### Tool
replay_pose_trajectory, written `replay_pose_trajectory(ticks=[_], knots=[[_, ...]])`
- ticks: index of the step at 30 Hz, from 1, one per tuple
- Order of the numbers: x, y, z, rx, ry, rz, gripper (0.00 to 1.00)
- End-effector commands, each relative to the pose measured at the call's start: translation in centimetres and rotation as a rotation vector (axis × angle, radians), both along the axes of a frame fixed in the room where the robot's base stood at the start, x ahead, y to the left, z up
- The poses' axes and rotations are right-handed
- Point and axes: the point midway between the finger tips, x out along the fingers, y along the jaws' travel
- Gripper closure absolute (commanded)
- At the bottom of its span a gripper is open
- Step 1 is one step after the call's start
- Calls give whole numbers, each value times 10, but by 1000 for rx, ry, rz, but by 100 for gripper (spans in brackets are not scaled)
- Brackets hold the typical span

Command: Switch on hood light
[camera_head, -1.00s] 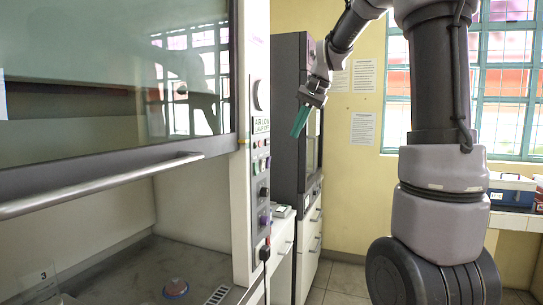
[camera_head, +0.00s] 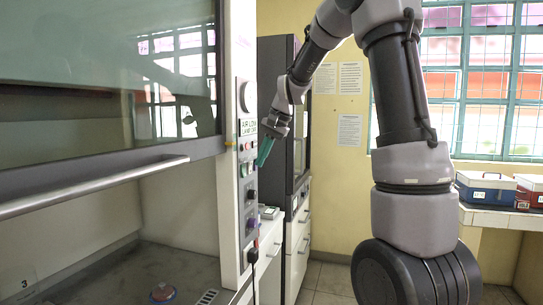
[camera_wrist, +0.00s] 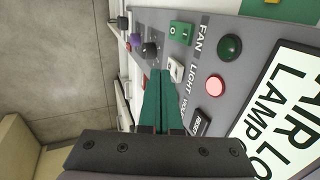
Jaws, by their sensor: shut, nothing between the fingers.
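The fume hood's control panel (camera_head: 245,206) is a grey strip on the hood's right post. In the wrist view, a white rocker switch (camera_wrist: 176,71) sits by the "LIGHT" label, below a green rocker switch (camera_wrist: 181,33) by "FAN". A red round indicator (camera_wrist: 215,85) is beside "LIGHT", and a dark green one (camera_wrist: 230,47) is beside "FAN". My gripper (camera_head: 265,152) is shut and empty, with green fingers. In the wrist view, its fingertips (camera_wrist: 160,72) are just left of the white rocker; I cannot tell if they touch the panel.
Black and purple knobs (camera_wrist: 151,50) and a RESET button (camera_wrist: 199,122) are close to my fingers. The hood's sash handle (camera_head: 95,187) sticks out at the left. A dark cabinet (camera_head: 280,115) stands behind my gripper. Floor (camera_head: 325,282) shows clear at bottom centre.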

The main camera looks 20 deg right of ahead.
Motion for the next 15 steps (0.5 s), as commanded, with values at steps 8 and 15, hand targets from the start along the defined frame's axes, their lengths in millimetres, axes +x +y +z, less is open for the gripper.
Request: replay_pose_trajectory(ticks=[8,15], knots=[[4,7,1,0,1,0,100],[6,9,1,-1,1,1,100]])
